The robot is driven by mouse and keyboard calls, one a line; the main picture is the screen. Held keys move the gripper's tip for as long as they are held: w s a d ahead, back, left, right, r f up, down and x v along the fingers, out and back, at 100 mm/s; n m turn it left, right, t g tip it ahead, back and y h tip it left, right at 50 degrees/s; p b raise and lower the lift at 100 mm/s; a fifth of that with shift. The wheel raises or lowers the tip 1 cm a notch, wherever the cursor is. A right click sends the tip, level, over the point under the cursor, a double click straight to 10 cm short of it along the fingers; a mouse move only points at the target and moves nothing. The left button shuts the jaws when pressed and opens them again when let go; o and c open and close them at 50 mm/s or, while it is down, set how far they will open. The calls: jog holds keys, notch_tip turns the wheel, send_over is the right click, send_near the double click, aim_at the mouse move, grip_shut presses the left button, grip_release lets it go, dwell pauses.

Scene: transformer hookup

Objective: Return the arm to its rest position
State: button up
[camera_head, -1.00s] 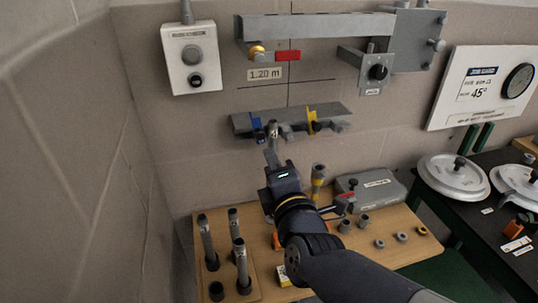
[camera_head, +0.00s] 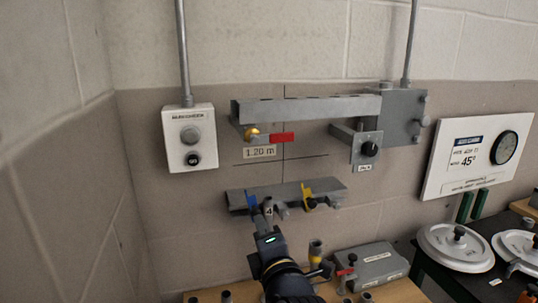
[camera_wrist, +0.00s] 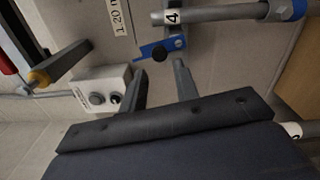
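My gripper (camera_head: 266,228) is raised in front of the lower grey rail (camera_head: 325,190) on the wall. In the wrist view its two fingers (camera_wrist: 160,75) stand apart with nothing held between them. A grey tube labelled 4 (camera_wrist: 210,14) lies past the fingertips beside a blue clip (camera_wrist: 165,46) with a black knob. In the head view the tube's labelled end (camera_head: 267,207) shows just above my gripper, at the blue clip (camera_head: 251,199). A yellow clip (camera_head: 320,190) sits farther right on the same rail.
An upper grey rail (camera_head: 310,108) with a red tag (camera_head: 282,138) is on the wall above. A white control box (camera_head: 189,138) hangs left. A wooden table (camera_head: 395,293) with a grey case (camera_head: 371,266) is below. White lids (camera_head: 455,247) lie on the black bench at right.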

jog(key=x, duration=0.5)
jog(key=shift+w, duration=0.35)
jog(key=shift+s, duration=0.15)
